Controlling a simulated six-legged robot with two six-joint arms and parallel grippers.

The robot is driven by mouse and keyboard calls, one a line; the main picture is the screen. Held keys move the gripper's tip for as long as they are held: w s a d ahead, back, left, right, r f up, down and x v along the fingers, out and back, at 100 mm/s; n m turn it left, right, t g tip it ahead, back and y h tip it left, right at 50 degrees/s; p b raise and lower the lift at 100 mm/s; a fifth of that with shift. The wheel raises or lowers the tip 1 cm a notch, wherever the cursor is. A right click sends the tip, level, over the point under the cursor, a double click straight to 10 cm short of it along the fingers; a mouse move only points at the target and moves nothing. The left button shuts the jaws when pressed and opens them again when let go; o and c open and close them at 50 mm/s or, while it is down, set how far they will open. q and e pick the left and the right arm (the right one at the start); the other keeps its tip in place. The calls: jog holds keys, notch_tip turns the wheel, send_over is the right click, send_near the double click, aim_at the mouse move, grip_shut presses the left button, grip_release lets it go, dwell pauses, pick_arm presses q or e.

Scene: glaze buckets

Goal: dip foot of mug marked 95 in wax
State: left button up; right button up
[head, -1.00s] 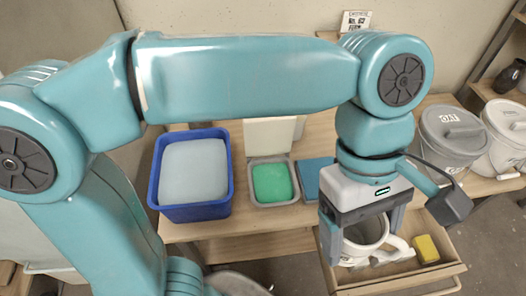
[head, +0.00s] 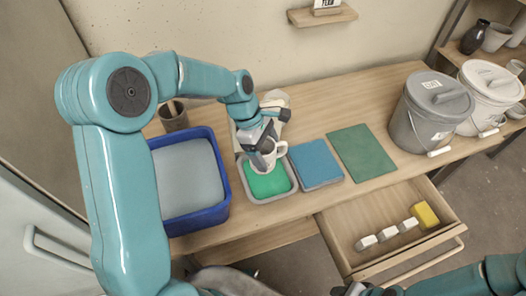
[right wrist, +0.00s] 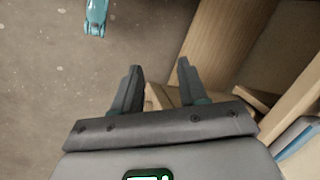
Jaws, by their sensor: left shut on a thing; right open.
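A white mug (head: 272,157) is held upright or nearly so by my left gripper (head: 264,144), which is shut on it. Its foot is at the back part of the green surface in a small grey tray (head: 269,198); I cannot tell whether it touches the green. No number on the mug can be read. The green filling (head: 268,183) looks smooth and is probably the wax. My right gripper (right wrist: 158,72) is open and empty in the right wrist view, above the floor beside wooden furniture.
A blue tub (head: 222,207) of pale liquid stands left of the tray. A blue pad (head: 315,162) and a green mat (head: 361,152) lie right of it. The open drawer (head: 345,220) holds a yellow block (head: 425,214) and small whitish blocks. Lidded buckets (head: 430,112) stand at right.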

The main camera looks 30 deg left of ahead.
pick_arm(q)
jog(key=shift+a+f, duration=0.25)
jog(key=shift+f, duration=0.1)
jog(key=shift+d+f+b, duration=0.1)
jog(key=shift+f+b, duration=0.4)
jog(key=shift+b, duration=0.05)
notch_tip(320, 180, down, 3)
jog(key=b, duration=0.3)
jog(key=shift+r+p, duration=0.4)
jog(key=shift+f, duration=0.85)
jog(key=shift+b, duration=0.3)
jog(key=shift+f+b, duration=0.5)
jog(key=shift+f, duration=0.5)
